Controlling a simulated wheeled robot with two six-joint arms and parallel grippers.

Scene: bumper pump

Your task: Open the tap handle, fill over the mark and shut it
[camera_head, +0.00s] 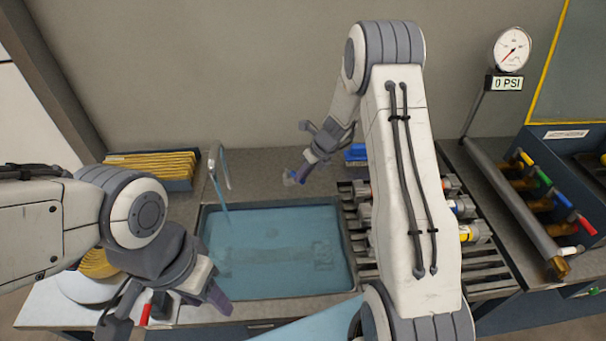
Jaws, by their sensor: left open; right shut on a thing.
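A grey tap (222,165) stands at the back left of a basin (350,255), and a blue stream runs from its spout. The basin holds blue water. I cannot make out a fill mark. My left gripper (163,306) is open at the front left, in front of the basin. A small red lever-like part (146,313) shows between its fingers; I cannot tell if it is the tap handle.
A slatted rack (485,270) with several fittings stands right of the basin, partly behind my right arm. A gauge (512,49) reads 0 PSI above a long grey tube (515,205). A bin (175,184) of yellow items is at back left.

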